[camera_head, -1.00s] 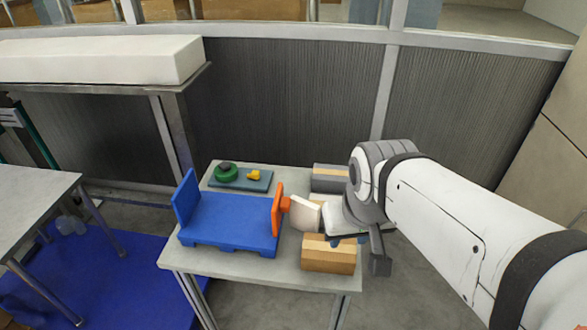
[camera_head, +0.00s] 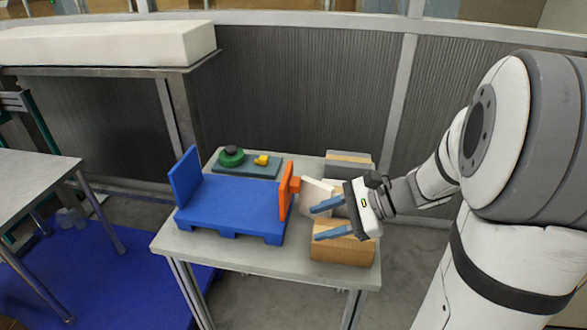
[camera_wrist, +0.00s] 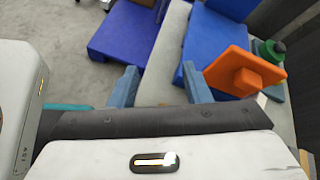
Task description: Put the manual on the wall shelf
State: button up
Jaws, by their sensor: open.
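A cream, flat-sided piece (camera_head: 316,192) stands on the small grey table, right of the orange plate; it may be the manual, but no title shows. My gripper (camera_head: 314,223) is open and empty, its two blue fingers pointing left in front of the cream piece and above the tan box. I cannot tell whether it touches either. In the wrist view the open fingers (camera_wrist: 161,88) span bare tabletop, with the orange plate (camera_wrist: 243,72) to their right. A grey ledge (camera_head: 120,71) carrying a long white block stands at upper left; I cannot tell if it is the wall shelf.
A blue rack (camera_head: 232,212) with the orange plate (camera_head: 287,190) at its right end fills the table's middle. Behind it a teal tray (camera_head: 246,171) holds a green reel and a yellow piece. A tan box (camera_head: 343,247) and grey box (camera_head: 348,158) stand right. The table's front strip is clear.

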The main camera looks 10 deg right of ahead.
aim_at(318, 187)
jog(key=w+d+f+m+t+b, duration=0.1)
jog(key=w+d+m, duration=0.1)
jog(key=w+d+f+m+t+y+b, duration=0.1)
jog(key=w+f+m+t, duration=0.1)
jog(key=w+d+f+m+t+y+b, duration=0.1)
jog(key=w+d+f, duration=0.1)
jog(key=shift+w+d+m+t, duration=0.2)
jog(key=shift+d+m+t, duration=0.1)
jog(key=shift+m, duration=0.1)
jog(key=w+d+f+m+t+b, duration=0.2)
jog(key=w+d+m+t, duration=0.1)
jog(key=d+m+t, duration=0.15)
jog(key=x, duration=0.4)
jog(key=w+x, duration=0.1)
jog(key=shift+w+r, duration=0.2)
jog(key=shift+x, duration=2.8)
jog(key=shift+c, duration=0.4)
grip_shut()
